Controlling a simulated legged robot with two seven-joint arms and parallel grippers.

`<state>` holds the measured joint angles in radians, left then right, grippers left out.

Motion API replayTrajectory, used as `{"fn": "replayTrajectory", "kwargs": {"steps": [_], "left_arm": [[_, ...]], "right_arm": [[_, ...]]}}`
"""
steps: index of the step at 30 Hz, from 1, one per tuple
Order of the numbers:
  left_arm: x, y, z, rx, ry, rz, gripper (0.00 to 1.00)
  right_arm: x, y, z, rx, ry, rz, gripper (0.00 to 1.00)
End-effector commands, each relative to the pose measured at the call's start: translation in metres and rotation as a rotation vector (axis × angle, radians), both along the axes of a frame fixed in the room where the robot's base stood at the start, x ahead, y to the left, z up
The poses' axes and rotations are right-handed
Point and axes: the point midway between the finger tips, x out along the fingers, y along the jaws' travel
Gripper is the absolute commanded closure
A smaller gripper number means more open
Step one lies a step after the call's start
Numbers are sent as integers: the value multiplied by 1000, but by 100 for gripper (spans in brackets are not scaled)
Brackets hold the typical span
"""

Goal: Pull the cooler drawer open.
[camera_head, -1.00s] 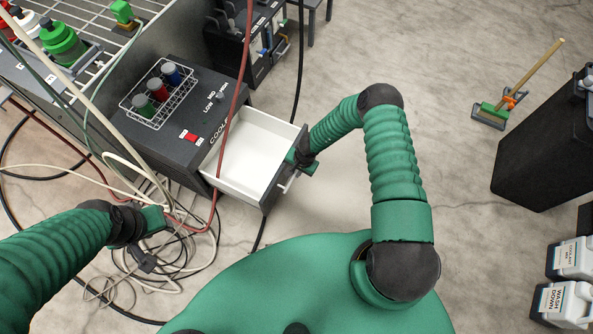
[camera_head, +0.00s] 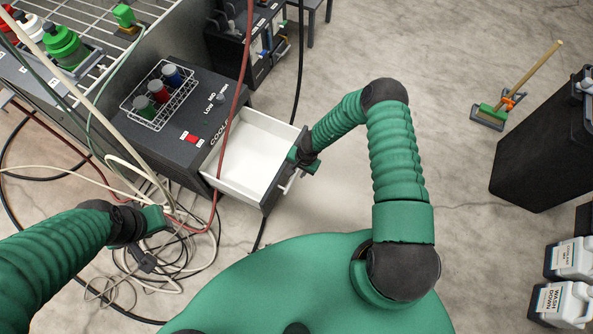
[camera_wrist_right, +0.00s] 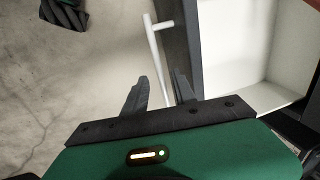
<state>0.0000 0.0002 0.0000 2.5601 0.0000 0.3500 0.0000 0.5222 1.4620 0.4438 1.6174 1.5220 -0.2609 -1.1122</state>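The cooler (camera_head: 205,95) is a dark box with its white-lined drawer (camera_head: 250,150) standing well open and empty. The drawer's pale bar handle (camera_head: 291,182) is on its dark front; the handle also shows in the right wrist view (camera_wrist_right: 153,50). My right gripper (camera_head: 303,160) is at the drawer front by the handle. In the wrist view its two fingers (camera_wrist_right: 160,90) are apart, with the bar running between them and a gap beside the left finger. My left gripper (camera_head: 158,217) is over cables at left; its fingers are not clear.
A rack of capped canisters (camera_head: 158,95) sits on the cooler. Hoses and loose cables (camera_head: 185,255) lie left of the drawer, and a red hose (camera_head: 228,110) crosses in front of it. The floor right of my right arm is clear up to a black bin (camera_head: 545,145).

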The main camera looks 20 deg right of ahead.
Motion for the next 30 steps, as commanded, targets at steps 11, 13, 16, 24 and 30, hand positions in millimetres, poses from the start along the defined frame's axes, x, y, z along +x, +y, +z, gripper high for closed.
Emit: {"fn": "replayTrajectory", "kwargs": {"steps": [11, 13, 16, 24, 30], "left_arm": [[0, 0, 56, 0, 0, 0, 64], [0, 0, 62, 0, 0, 0, 64], [0, 0, 66, 0, 0, 0, 64], [0, 0, 65, 0, 0, 0, 64], [0, 0, 65, 0, 0, 0, 64]], "right_arm": [[-15, -15, 114, -1, -1, 0, 68], [-18, -16, 126, -1, 0, -1, 68], [-20, -18, 136, 0, 0, -1, 68], [-21, -18, 138, 1, 1, 0, 68], [-21, -18, 138, 1, 1, 0, 68]]}}
